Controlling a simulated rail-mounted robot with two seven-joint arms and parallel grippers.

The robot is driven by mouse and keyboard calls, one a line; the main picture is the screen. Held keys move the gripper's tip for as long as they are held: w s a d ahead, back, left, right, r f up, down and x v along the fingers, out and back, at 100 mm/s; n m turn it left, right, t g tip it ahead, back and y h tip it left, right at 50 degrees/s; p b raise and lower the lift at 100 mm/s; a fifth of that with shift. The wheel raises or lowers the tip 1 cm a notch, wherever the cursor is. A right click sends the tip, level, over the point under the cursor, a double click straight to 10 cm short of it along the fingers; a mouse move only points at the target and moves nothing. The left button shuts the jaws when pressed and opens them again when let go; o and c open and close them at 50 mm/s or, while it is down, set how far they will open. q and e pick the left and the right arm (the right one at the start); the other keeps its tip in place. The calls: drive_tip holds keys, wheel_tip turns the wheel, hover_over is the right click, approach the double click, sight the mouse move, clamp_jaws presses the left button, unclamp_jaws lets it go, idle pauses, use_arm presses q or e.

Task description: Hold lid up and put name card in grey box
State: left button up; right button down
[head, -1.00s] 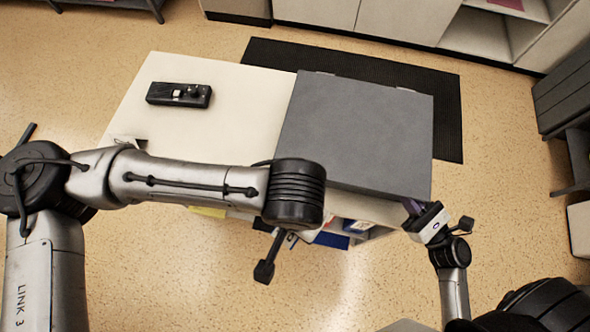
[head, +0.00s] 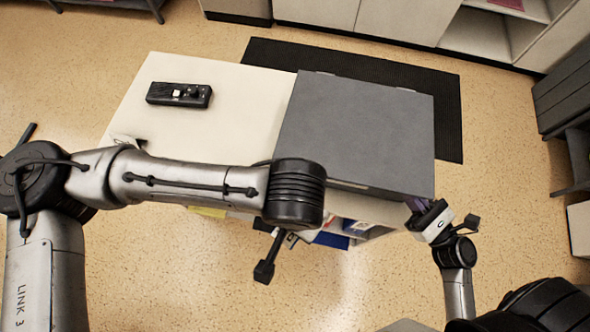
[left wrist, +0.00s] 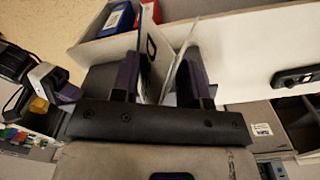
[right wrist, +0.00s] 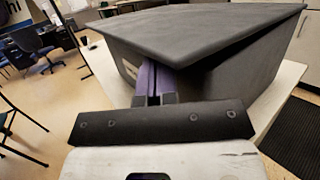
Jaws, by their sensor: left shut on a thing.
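The grey box (right wrist: 125,62) stands on the right part of the white table, under its flat grey lid (head: 355,130). In the right wrist view, the lid (right wrist: 190,28) is tilted, with a dark gap between it and the box. My right gripper (head: 416,206) is at the box's near right corner. Its purple fingers (right wrist: 155,80) are together and reach up under the lid's edge. My left gripper (left wrist: 160,72) is shut on the white folded name card (left wrist: 179,68), in front of the table.
A black control box (head: 179,95) lies on the left of the white table (head: 240,110). An open shelf below the tabletop's front holds blue and red boxes (left wrist: 118,18). A black mat (head: 447,120) lies behind. The tabletop's middle left is clear.

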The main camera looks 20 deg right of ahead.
sight(420, 192)
drive_tip(key=shift+r, duration=0.25)
drive_tip(key=shift+w+d+r, duration=0.1)
drive_tip(key=shift+r, duration=0.8)
drive_tip(key=shift+w+d+r, duration=0.1)
drive_tip(key=shift+r, duration=0.75)
drive_tip(key=shift+r, duration=0.2)
drive_tip(key=shift+w+d+r, duration=0.1)
drive_tip(key=shift+w+r, duration=0.1)
drive_tip(key=shift+r, duration=0.55)
drive_tip(key=shift+w+d+r, duration=0.1)
drive_tip(key=shift+w+r, duration=0.1)
drive_tip(key=shift+r, duration=0.65)
drive_tip(key=shift+w+d+r, duration=0.15)
drive_tip(key=shift+w+r, duration=0.05)
drive_tip(key=shift+r, duration=0.35)
drive_tip(key=shift+w+d+r, duration=0.1)
drive_tip(key=shift+w+r, duration=0.1)
drive_tip(key=shift+r, duration=0.3)
drive_tip(key=shift+w+d+r, duration=0.15)
drive_tip(key=shift+w+r, duration=0.05)
drive_tip(key=shift+r, duration=0.35)
